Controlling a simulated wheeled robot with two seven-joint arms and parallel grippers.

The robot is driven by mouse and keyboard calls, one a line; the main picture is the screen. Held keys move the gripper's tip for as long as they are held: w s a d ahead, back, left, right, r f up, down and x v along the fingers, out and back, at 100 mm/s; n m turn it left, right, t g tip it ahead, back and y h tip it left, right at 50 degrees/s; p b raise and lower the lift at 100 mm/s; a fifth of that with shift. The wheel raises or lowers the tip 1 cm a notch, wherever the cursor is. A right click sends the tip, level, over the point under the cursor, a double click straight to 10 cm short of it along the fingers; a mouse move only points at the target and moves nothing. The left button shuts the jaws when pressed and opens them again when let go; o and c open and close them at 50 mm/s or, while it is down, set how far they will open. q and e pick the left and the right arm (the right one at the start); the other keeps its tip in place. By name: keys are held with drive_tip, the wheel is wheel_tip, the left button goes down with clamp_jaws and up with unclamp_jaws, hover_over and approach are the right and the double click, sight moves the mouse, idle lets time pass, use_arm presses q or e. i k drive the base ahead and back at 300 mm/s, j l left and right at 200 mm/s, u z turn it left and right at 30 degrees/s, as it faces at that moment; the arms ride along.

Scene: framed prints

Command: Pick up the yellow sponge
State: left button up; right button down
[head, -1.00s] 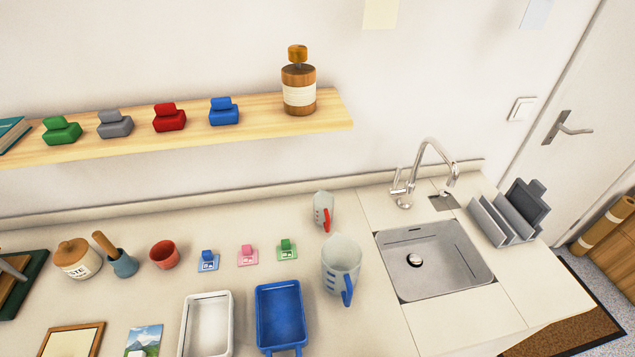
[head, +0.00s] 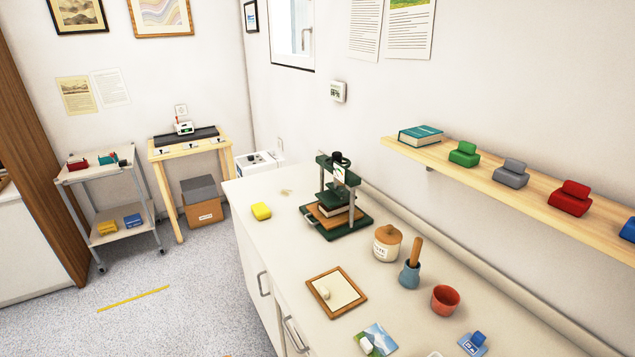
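The yellow sponge (head: 261,211) lies on the white counter (head: 262,237), near its far left end. It is a small rounded block, left of a dark green press (head: 336,205) and apart from it. Nothing covers it. Neither of my grippers shows in the head view.
A wooden frame (head: 337,291) with a small pale object on it lies nearer on the counter. A lidded jar (head: 387,243), a blue mortar with pestle (head: 409,274) and a red cup (head: 445,299) stand to the right. A trolley (head: 107,192) stands on the floor at left. The counter around the sponge is mostly clear.

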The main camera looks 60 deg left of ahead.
sight(261, 212)
drive_tip(key=k+j+u, duration=0.1)
drive_tip(key=u, duration=0.35)
drive_tip(key=k+j+u, duration=0.15)
drive_tip(key=u, duration=0.35)
drive_tip(key=j+u, duration=0.15)
drive_tip(key=u, duration=0.3)
drive_tip(key=k+j+u, duration=0.1)
drive_tip(key=j+u, duration=0.15)
drive_tip(key=u, duration=0.25)
drive_tip(key=i+j+z, duration=1.25)
drive_tip(key=j, duration=0.3)
drive_tip(key=k+l, duration=0.05)
drive_tip(key=k, duration=0.05)
